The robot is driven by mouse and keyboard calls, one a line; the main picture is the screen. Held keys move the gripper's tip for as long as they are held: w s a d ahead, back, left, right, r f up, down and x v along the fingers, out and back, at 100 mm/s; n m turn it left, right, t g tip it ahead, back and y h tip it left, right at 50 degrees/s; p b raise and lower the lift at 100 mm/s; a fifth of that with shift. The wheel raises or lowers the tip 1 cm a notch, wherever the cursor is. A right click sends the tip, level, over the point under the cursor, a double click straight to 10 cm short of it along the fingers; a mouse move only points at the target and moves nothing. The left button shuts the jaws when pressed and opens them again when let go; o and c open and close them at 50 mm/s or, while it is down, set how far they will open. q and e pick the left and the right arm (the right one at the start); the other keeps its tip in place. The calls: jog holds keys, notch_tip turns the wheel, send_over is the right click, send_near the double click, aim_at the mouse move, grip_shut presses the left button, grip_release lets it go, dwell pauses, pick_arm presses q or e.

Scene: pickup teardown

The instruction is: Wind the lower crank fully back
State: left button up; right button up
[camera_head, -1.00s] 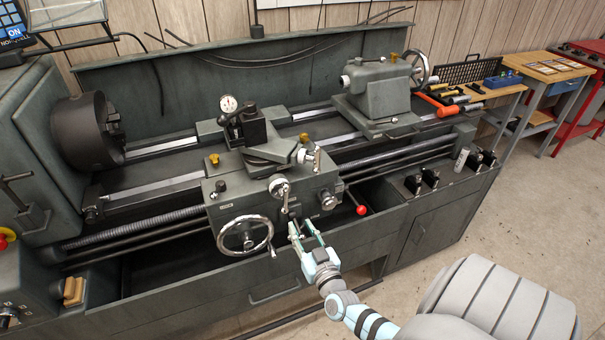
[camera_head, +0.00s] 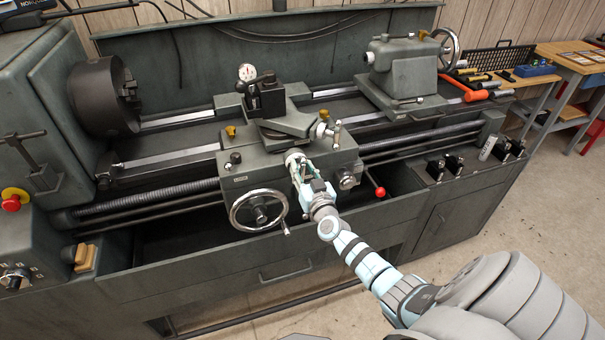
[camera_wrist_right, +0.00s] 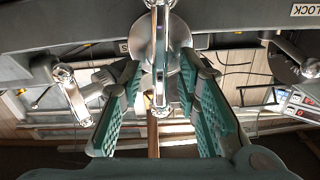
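The lower crank (camera_head: 295,159) is on the front of the lathe's carriage (camera_head: 236,180), partly hidden by my right gripper (camera_head: 301,170) in the head view. In the right wrist view, the crank's round chrome hub (camera_wrist_right: 173,38) is straight ahead, with its arm and handle (camera_wrist_right: 160,92) pointing down toward the camera. My right gripper's green padded fingers (camera_wrist_right: 161,78) stand apart on either side of the handle, with gaps visible on both sides. An upper crank (camera_head: 329,131) sits above and to the right in the head view. My left gripper is not in view.
A large chrome handwheel (camera_head: 259,210) is left of my right gripper. A red-knobbed lever (camera_head: 379,191) and a small front knob (camera_head: 346,180) are close on its right. The chip tray front (camera_head: 215,272) runs below. Open floor lies at the right.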

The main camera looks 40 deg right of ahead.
jog(key=shift+w+d+r, duration=0.1)
jog(key=shift+w, duration=0.15)
jog(key=shift+c, duration=0.2)
grip_shut()
jog(key=shift+r+n+p, duration=0.15)
jog(key=shift+n+p, duration=0.35)
jog(key=shift+p, duration=0.05)
jog(key=shift+o, duration=0.2)
grip_release()
